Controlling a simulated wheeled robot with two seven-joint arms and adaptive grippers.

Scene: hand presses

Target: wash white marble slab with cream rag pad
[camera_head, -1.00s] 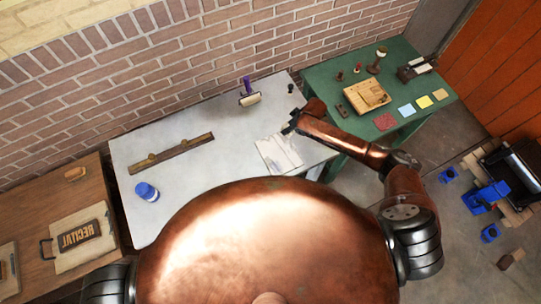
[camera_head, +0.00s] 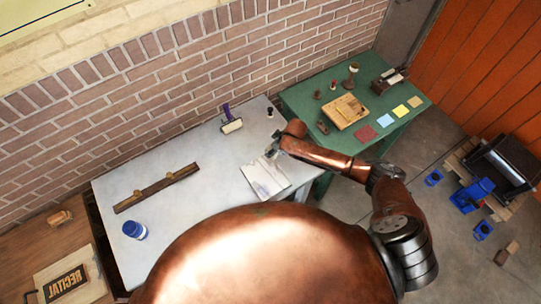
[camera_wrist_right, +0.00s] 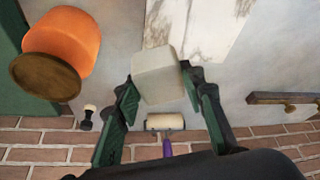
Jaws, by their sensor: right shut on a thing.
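The white marble slab (camera_head: 264,180) lies on the pale grey table. It also shows as the bright white area at the top of the right wrist view (camera_wrist_right: 208,28). My right gripper (camera_head: 272,153) is at the slab's far right end. In the right wrist view its green-lined fingers (camera_wrist_right: 157,88) are closed on the cream rag pad (camera_wrist_right: 157,72), a pale block. The pad is too small to make out in the head view. My left gripper is out of view.
A purple-handled roller (camera_head: 232,125) and a small dark stamp (camera_head: 270,112) stand near the wall. A green table (camera_head: 310,100) with small items adjoins at right.

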